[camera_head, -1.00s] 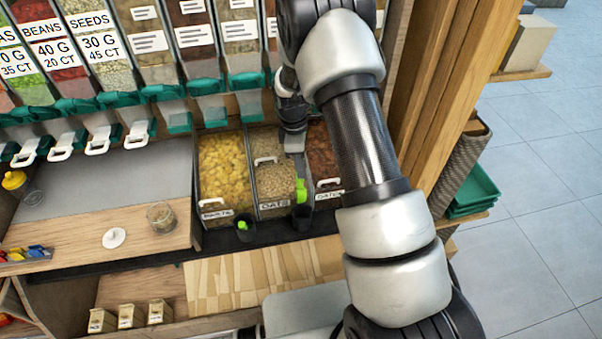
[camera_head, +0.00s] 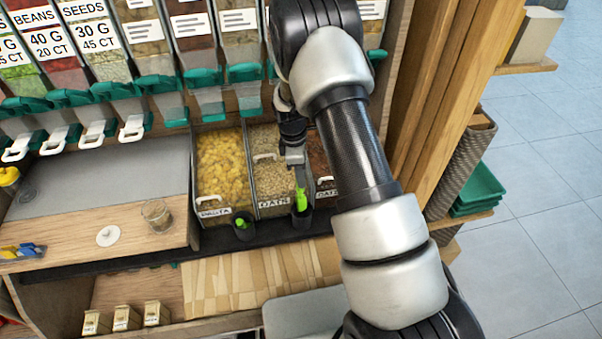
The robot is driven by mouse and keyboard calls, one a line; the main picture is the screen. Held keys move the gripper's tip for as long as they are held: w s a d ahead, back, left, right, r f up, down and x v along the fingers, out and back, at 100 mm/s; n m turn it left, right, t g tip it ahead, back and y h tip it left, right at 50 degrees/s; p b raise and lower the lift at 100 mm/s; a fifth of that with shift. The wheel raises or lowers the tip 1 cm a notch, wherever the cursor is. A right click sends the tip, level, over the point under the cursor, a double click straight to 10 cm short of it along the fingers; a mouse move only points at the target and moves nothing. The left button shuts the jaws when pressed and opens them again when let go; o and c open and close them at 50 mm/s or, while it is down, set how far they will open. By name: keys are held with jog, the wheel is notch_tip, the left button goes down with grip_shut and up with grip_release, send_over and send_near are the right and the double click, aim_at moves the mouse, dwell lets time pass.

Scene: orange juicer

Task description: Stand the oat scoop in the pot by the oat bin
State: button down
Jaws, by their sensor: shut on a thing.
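The oat bin (camera_head: 274,185) is the middle of three open bins, with a label reading OATS on its front. A green-handled scoop (camera_head: 301,198) hangs upright below my gripper (camera_head: 298,168), which is shut on it. The scoop's green part is at the mouth of a small black pot (camera_head: 302,217) in front of the bins. I cannot tell whether its lower end rests on the pot's bottom. My arm covers part of the right bin.
A second black pot (camera_head: 243,228) with a green item inside stands in front of the pasta bin (camera_head: 222,170). A glass jar (camera_head: 157,215) and a white lid (camera_head: 109,236) lie on the wooden counter at left. Dispensers line the wall behind.

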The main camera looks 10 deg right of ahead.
aim_at(301, 192)
jog(key=shift+f+b, duration=2.8)
jog(key=shift+f, duration=1.35)
jog(key=c, duration=0.8)
grip_release()
jog(key=shift+o, duration=0.2)
jog(key=shift+r+p, duration=2)
jog(key=shift+r, duration=1.5)
